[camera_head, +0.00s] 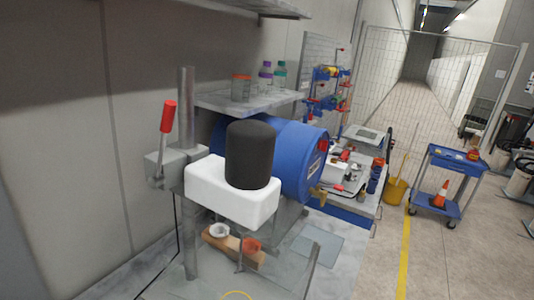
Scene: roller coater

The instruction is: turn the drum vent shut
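A blue drum (293,158) lies on its side right of the middle, behind a white block with a black cylinder on top. Its round end faces right and carries a label and a small reddish spot (323,145) near the upper part, too small to identify surely as the vent. A brass-coloured tap (318,196) sits low on that end. Whether the vent is open or shut cannot be told. I cannot make out my gripper's fingers in this view.
The white block (235,205) is by a grey post (187,100) with a red-handled lever (168,117). A shelf (248,100) with bottles stands above the drum. A cluttered bench (360,170), yellow bucket (396,190) and blue cart (450,180) stand right. Floor at lower right is clear.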

